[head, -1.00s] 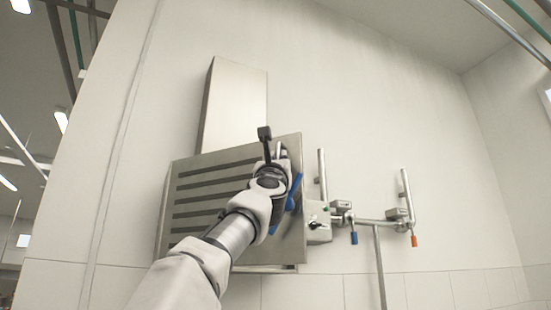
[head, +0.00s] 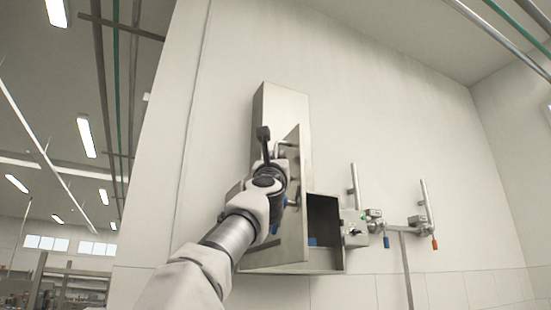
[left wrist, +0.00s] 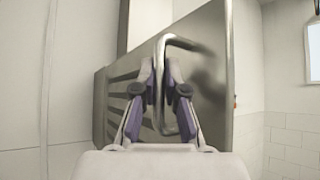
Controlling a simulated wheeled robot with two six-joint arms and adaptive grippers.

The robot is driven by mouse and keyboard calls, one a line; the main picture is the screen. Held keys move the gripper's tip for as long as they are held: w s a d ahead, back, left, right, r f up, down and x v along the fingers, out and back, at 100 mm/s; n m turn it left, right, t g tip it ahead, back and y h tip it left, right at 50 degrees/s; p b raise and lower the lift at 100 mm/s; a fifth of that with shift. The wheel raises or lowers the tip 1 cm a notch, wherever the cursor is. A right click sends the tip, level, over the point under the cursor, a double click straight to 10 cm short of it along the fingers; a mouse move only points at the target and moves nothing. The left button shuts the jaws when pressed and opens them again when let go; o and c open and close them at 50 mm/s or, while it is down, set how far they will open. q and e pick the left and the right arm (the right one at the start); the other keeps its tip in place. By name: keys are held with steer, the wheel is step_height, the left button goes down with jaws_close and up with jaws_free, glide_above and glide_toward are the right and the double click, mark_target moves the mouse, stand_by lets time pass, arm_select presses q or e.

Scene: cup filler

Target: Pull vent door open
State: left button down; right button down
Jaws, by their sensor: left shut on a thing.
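The vent door (head: 294,225) is a metal panel with dark slots, hinged on its left side. In the head view it stands swung well out from the vent box (head: 328,262), and the dark inside of the box shows on the right. My left gripper (head: 280,150) is at the door's front, with its jaws partly hidden by my arm. In the left wrist view the gripper (left wrist: 160,82) is shut on the door's bent metal handle (left wrist: 185,42), whose bar runs down between the fingers. The slots show on the door (left wrist: 212,60) behind it. My right gripper is not in view.
A metal duct (head: 278,112) rises above the box along the wall. To the right are a small control box (head: 354,228) and pipes with a blue valve handle (head: 386,241) and an orange one (head: 434,244). Open room lies to the left.

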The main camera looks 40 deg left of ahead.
arm_select(q)
steer(key=shift+s+a+r, duration=0.1)
steer(key=shift+s+a, duration=0.05)
steer(key=shift+s, duration=0.1)
steer(key=shift+w, duration=0.1)
steer(key=c, duration=1.2)
jaws_free()
